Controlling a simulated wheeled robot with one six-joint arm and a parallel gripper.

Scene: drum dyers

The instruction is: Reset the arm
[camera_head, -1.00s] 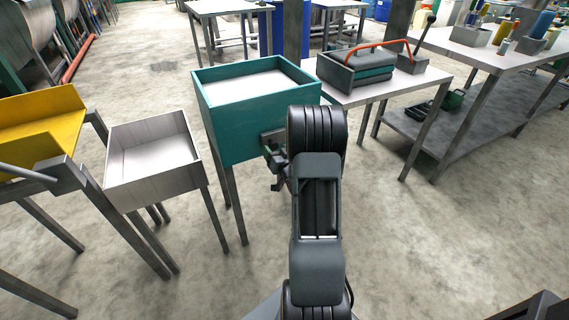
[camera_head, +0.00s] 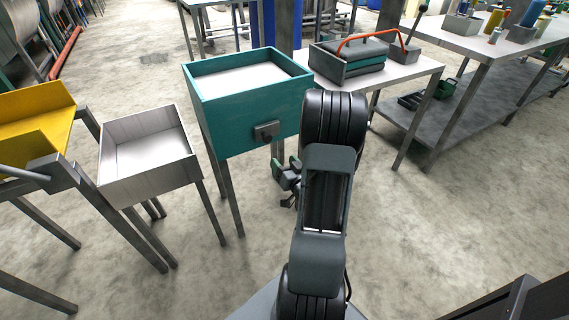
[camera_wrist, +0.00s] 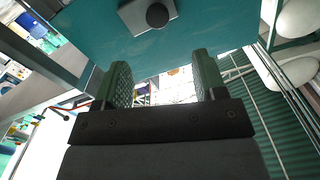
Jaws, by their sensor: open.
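My gripper (camera_head: 284,175) is at the end of my dark arm, in front of and below the teal box. It is partly hidden behind my arm in the head view. In the wrist view my gripper (camera_wrist: 160,80) shows two green-padded fingers standing apart with nothing between them. The teal box (camera_head: 235,125) stands on metal legs and has a grey plate with a dark round knob (camera_head: 266,133) on its front. The knob also shows in the wrist view (camera_wrist: 157,15), beyond the fingertips and apart from them.
A white open box (camera_head: 150,180) and a yellow tray (camera_head: 45,118) stand on legs at the left. A table at the right holds a toolbox (camera_head: 350,62) with an orange handle. A longer workbench (camera_head: 460,42) stands farther right. The floor at the lower right is mostly clear.

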